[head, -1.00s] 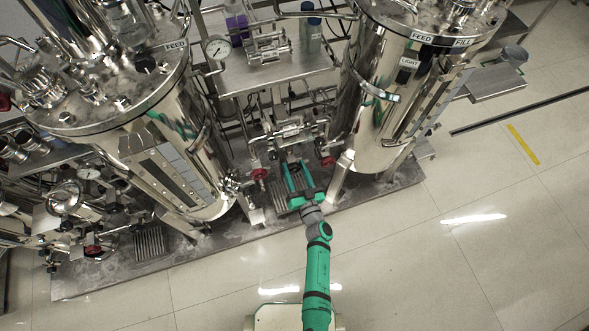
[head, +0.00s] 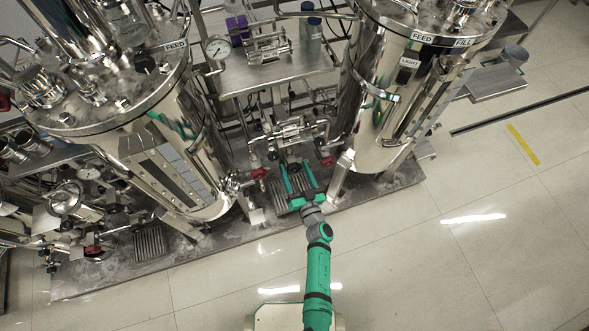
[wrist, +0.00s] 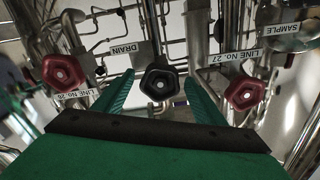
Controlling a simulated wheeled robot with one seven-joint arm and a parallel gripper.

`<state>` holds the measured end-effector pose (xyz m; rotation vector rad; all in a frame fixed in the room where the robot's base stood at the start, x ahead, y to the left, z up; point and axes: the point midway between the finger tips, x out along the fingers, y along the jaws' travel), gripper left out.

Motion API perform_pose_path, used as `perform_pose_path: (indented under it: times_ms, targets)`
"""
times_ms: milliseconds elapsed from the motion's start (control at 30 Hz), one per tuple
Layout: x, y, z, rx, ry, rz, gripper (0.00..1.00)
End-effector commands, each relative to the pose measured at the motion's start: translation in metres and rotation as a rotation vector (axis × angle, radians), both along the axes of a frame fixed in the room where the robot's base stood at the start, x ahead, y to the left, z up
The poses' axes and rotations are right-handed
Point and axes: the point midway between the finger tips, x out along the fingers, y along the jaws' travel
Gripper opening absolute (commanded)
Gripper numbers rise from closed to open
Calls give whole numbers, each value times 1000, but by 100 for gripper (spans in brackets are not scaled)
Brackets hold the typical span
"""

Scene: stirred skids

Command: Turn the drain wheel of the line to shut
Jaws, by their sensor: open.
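The drain wheel is the black lobed handwheel (wrist: 158,84) in the middle of the wrist view, beside an upside-down DRAIN label (wrist: 124,47). My gripper (wrist: 160,92) is open, its green fingers apart to the left and right of the black wheel in that view. I cannot tell whether either finger touches it. In the head view my gripper (head: 298,168) is low between the two steel tanks, in front of the pipework. The black wheel is too small to make out surely there.
Red handwheels flank the black one, the left one (wrist: 62,72) by a LINE No. 26 label and the right one (wrist: 244,91) by LINE No. 27. Steel tanks (head: 185,150) and (head: 375,110) stand on both sides. The floor (head: 460,260) in front is clear.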

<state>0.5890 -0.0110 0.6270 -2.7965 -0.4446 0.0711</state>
Motion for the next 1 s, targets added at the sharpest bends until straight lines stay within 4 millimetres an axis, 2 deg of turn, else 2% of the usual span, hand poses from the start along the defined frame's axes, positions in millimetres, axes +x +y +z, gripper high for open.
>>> perform_pose_path:
  times_ms: [167, 400, 600, 733, 1000]
  targets:
    - [-23, -8, -1, -2, 3, 0, 64]
    - [-66, -23, -1, -2, 3, -2, 64]
    - [-91, -31, -1, -1, 2, -3, 64]
    - [-98, -32, 0, 0, 1, -1, 64]
    - [-100, -31, 0, 0, 0, 3, 64]
